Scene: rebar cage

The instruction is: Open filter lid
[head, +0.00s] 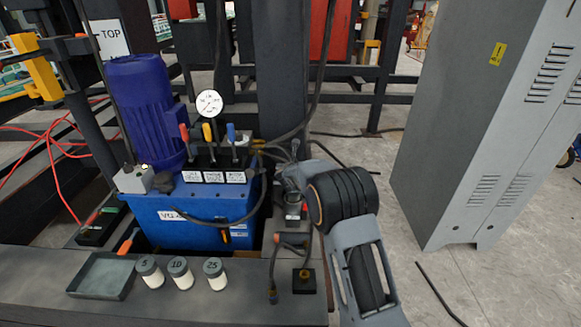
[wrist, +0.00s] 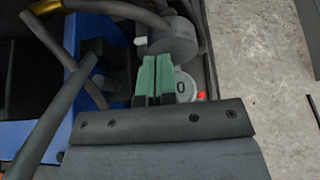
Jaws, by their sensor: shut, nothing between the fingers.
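My gripper (wrist: 155,78) shows in the wrist view with its green fingertips together and nothing between them. Just past the tips is a grey round housing (wrist: 173,38) with a small light tab on its left side. Right beside the fingers is a pale round piece (wrist: 185,84) marked "0", with a red knob (wrist: 201,95) at its edge. I cannot tell for sure which of these is the filter lid, or whether the fingertips touch the housing. In the head view my arm covers much of this spot, right of the blue tank (head: 205,212).
Three jars marked 5 (head: 150,272), 10 (head: 180,272) and 25 (head: 215,273) stand on the dark bench beside an empty grey tray (head: 102,275). Dark hoses (wrist: 62,85) run left of my gripper. A tall grey cabinet (head: 470,130) stands at right.

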